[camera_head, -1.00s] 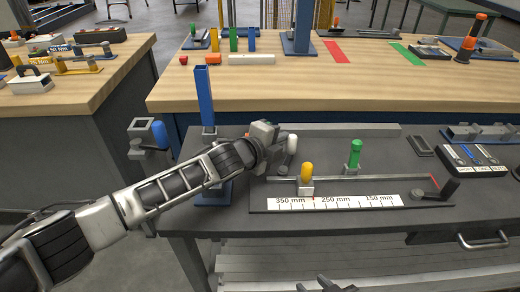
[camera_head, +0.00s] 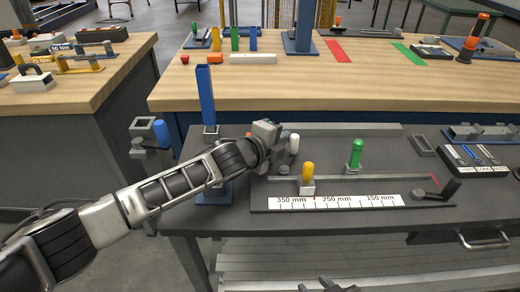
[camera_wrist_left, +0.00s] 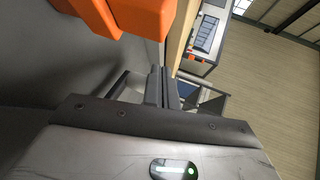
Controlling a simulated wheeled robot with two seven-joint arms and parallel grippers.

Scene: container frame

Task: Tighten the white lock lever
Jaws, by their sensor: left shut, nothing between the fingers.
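The white lock lever (camera_head: 294,143) stands upright at the left end of the gauge fixture on the grey bench. Its lower part is hidden or hard to make out behind my left gripper. My left gripper (camera_head: 276,150) is just to the left of the lever; I cannot tell whether they touch. In the left wrist view its two fingers (camera_wrist_left: 163,88) are together with nothing between them. A yellow-topped slider (camera_head: 307,174) sits on the rail above the scale plate (camera_head: 335,202). My right gripper (camera_head: 326,286) shows only partly at the bottom edge.
A blue post (camera_head: 206,95) rises behind my left arm. Large orange shapes (camera_wrist_left: 130,15) fill the top of the left wrist view.

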